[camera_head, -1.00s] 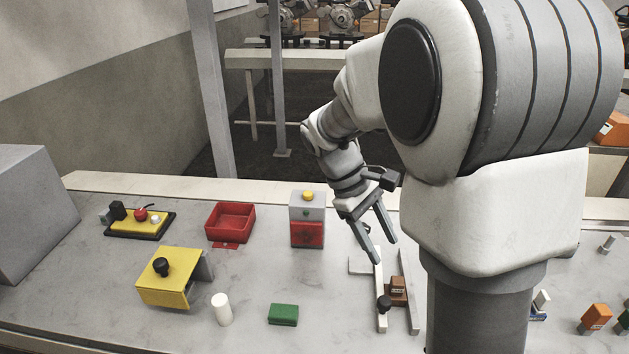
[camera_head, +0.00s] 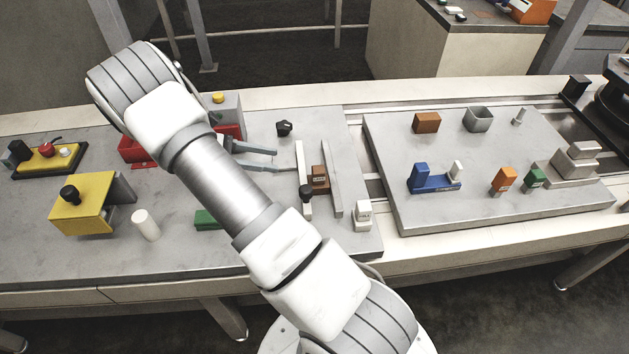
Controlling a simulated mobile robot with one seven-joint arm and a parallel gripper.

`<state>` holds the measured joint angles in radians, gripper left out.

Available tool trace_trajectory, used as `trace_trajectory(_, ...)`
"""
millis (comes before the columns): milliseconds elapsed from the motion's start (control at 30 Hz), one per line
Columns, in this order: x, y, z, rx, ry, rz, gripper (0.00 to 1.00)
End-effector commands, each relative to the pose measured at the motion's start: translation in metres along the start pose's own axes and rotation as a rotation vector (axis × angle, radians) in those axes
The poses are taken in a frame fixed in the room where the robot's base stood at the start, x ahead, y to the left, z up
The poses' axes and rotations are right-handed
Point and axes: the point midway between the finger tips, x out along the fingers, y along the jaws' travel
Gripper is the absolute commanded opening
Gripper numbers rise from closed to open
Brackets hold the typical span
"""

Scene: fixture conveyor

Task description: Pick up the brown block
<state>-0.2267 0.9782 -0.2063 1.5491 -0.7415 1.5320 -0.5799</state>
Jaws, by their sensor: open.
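A small dark brown block (camera_head: 319,176) with a pale marking sits between two light rails on the left grey work plate. A lighter orange-brown block (camera_head: 426,122) lies at the back of the right plate. My gripper (camera_head: 280,159) is open and empty. Its two grey fingers point right, toward the rails, with their tips apart from the dark brown block, to its upper left. My arm hides the gripper's base.
The near rail (camera_head: 303,165) carries a black knob (camera_head: 306,192). A white block (camera_head: 363,213) stands right of the far rail (camera_head: 333,178). A black knob (camera_head: 284,128) stands behind. My arm partly covers the red bin (camera_head: 135,150) and green block (camera_head: 206,218).

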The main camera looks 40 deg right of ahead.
Motion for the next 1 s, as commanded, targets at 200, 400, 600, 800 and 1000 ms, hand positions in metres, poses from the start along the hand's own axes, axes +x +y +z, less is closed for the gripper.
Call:
trace_trajectory(200,0.048,-0.001,0.000,0.000,0.000,-0.005,0.55)
trace_trajectory(400,0.089,-0.002,0.000,0.001,0.000,-0.005,0.55)
trace_trajectory(600,0.110,-0.001,0.000,0.002,0.002,-0.002,0.55)
trace_trajectory(800,0.121,-0.002,-0.002,0.001,0.002,-0.003,0.55)
trace_trajectory(1000,0.151,-0.005,-0.004,0.001,0.000,-0.005,0.55)
